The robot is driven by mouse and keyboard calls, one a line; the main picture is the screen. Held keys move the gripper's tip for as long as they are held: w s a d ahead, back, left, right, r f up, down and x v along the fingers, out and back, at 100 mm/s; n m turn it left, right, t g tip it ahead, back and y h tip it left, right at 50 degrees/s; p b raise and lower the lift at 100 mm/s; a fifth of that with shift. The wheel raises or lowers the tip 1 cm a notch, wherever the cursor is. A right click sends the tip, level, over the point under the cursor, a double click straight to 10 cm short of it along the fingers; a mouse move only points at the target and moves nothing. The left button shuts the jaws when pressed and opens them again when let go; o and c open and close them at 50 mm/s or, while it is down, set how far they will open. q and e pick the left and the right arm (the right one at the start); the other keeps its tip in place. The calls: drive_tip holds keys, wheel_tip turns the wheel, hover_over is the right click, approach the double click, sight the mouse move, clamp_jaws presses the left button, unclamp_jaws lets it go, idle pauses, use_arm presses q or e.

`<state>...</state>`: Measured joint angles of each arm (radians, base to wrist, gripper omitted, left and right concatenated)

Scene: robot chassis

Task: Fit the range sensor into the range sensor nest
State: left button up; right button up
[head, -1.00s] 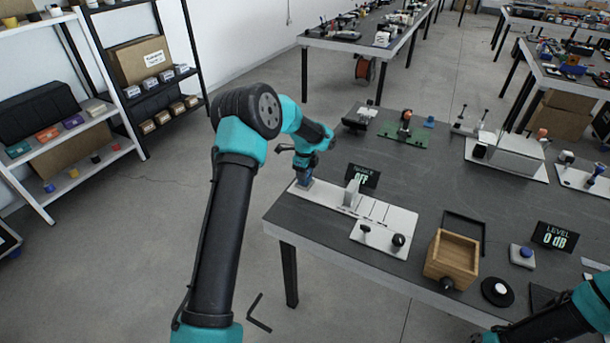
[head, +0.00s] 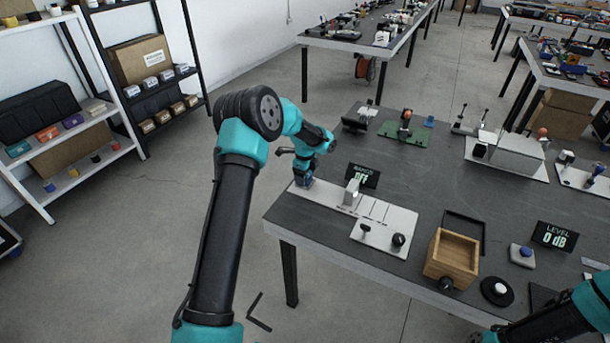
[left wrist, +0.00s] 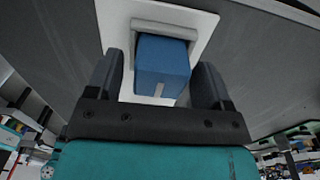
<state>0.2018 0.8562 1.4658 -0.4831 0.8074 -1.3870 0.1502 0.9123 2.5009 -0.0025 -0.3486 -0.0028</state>
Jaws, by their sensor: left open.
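The range sensor is a blue block (left wrist: 162,68) in the left wrist view, sitting between my left gripper's two dark fingers (left wrist: 160,76). The fingers are open, one on each side of it. A grey raised frame, seemingly the range sensor nest (left wrist: 165,29), borders the block's far side on a white plate. I cannot tell how deep the block sits. In the head view my left gripper (head: 304,174) is low over the left end of the white plate (head: 335,202), with the blue block partly hidden beneath it. My right gripper is out of view.
An upright pale block (head: 351,193) and a dark display (head: 363,175) stand just right of my left gripper. A black knob (head: 398,240) is on the plate's front part. A wooden box (head: 451,258) stands farther right. The table's left edge is close.

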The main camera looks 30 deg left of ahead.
use_arm(q)
wheel_tip(320, 180, up, 12)
drive_tip(key=shift+r, duration=0.15)
idle(0.5)
idle(0.6)
